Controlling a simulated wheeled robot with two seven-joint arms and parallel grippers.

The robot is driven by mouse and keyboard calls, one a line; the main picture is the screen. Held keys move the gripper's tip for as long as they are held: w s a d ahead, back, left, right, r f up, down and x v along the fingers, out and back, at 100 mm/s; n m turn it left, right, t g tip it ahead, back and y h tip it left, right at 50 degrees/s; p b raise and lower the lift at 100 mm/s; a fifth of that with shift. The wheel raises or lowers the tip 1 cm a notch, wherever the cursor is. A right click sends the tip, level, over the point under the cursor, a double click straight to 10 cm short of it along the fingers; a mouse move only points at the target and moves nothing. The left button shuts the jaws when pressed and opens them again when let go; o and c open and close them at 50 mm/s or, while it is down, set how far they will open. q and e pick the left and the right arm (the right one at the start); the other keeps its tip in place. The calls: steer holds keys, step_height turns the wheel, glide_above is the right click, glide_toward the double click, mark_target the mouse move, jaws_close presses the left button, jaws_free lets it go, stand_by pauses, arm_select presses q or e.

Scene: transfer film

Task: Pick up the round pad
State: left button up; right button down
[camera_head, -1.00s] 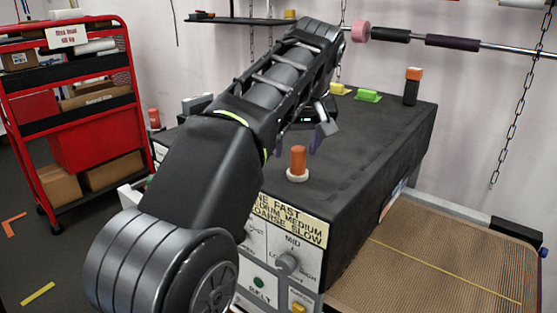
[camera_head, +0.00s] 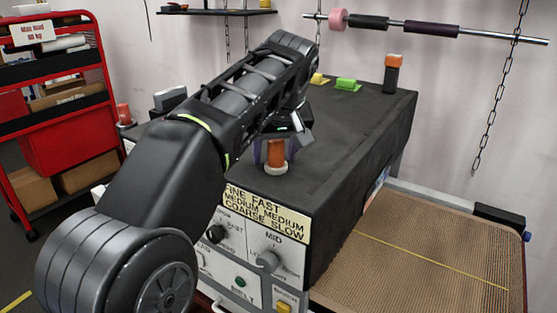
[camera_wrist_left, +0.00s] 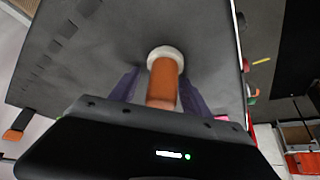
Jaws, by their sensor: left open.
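The round pad (camera_head: 275,168) has a white disc base and an upright orange-brown cylindrical handle. It stands on the black top of the machine (camera_head: 330,150), near its front edge. My left gripper (camera_head: 275,150) is open, its purple fingers on either side of the handle, just above the white base. In the left wrist view the round pad (camera_wrist_left: 165,55) lies between the two fingers of the left gripper (camera_wrist_left: 160,85). I cannot tell whether either finger touches the handle. My right gripper is not in view.
A control panel (camera_head: 250,255) is on the front. A red cart (camera_head: 65,140) stands left, a brown belt (camera_head: 430,255) right.

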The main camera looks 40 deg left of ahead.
arm_select(q)
steer(key=shift+s+d+r, duration=0.2)
steer(key=shift+s+r, duration=0.05)
steer(key=shift+w+f, duration=0.1)
steer(key=shift+a, duration=0.1)
jaws_close()
stand_by(0.5)
